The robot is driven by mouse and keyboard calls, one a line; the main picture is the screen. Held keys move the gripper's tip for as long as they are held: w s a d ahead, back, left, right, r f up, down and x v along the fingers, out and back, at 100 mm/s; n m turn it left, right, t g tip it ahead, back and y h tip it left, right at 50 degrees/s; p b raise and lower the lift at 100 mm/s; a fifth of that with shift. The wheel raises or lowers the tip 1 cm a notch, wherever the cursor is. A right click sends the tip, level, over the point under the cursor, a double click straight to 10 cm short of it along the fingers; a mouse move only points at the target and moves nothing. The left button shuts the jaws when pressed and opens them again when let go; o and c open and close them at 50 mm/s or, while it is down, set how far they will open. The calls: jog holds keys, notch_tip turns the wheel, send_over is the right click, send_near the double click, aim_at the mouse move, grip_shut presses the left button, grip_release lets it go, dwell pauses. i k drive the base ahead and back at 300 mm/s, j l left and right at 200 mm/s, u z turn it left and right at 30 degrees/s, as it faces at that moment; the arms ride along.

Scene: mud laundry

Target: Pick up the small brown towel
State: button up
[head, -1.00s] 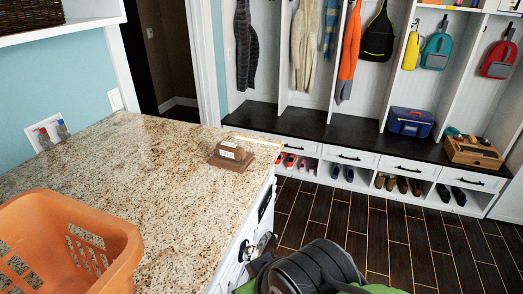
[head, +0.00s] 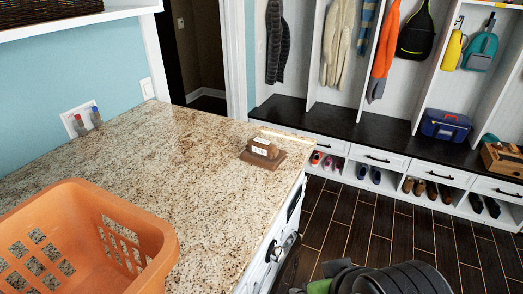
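A small brown item (head: 263,153) lies on the granite counter (head: 185,165) near its far right corner. It looks like a low, flat brown piece with a smaller brown piece and a pale label on top. It is the only thing in view that could be the small brown towel, but I cannot make out whether it is cloth. Dark rounded parts of my own arm show at the bottom right edge, beyond the counter and well apart from the brown item.
An orange laundry basket (head: 150,237) stands on the counter at the lower left. The counter between it and the brown item is clear. Wall taps (head: 84,122) are at the left. A cubby bench (head: 345,125) with shoes below stands across the dark floor (head: 335,225).

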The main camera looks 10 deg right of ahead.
aim_at(260, 153)
jog(key=i+l+u, duration=0.15)
jog(key=u, duration=0.2)
jog(key=i+l+u, duration=0.15)
jog(key=l+u, duration=0.25)
jog(key=i+l+u, duration=0.1)
jog(key=l+u, duration=0.65)
jog(key=i+j, duration=0.05)
jog(key=j, duration=0.05)
